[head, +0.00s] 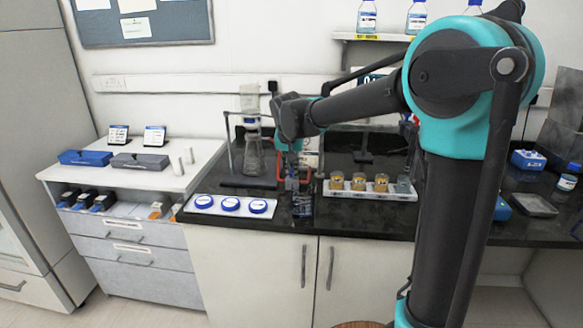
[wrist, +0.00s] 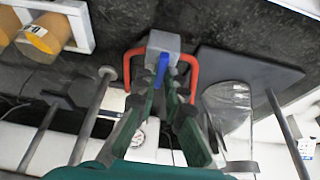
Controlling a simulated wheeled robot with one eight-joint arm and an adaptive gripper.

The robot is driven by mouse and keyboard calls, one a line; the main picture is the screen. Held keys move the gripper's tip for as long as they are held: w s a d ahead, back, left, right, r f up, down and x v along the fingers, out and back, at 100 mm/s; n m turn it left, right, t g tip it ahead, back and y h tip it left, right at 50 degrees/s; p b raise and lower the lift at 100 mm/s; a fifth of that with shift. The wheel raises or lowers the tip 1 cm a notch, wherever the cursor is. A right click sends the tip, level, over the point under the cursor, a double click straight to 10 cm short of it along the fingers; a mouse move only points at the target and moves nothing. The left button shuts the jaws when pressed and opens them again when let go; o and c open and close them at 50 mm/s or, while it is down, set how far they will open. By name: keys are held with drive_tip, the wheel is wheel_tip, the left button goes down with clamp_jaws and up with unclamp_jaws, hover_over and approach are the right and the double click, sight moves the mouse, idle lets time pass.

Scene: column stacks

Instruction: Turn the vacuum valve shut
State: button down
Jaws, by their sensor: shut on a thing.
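The vacuum valve is a grey block (wrist: 164,44) with a blue lever (wrist: 162,68) and red tubing (wrist: 190,82) on both sides. In the wrist view my gripper (wrist: 160,88) has its two dark green fingers closed on the blue lever, which points towards the camera between them. In the head view my arm reaches over the black bench from the right, and its wrist is above the valve spot. Red tubing (head: 309,175) shows beside the gripper there, and the valve body is largely hidden.
A glass flask (head: 254,158) on a dark stand base is close left of my gripper. A white tray (head: 231,208) with blue-lidded dishes is at the front left. A rack of amber jars (head: 359,184) stands close on the right. Bottles sit on the shelf above.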

drive_tip(key=c, duration=1.6)
unclamp_jaws()
drive_tip(key=v, duration=1.2)
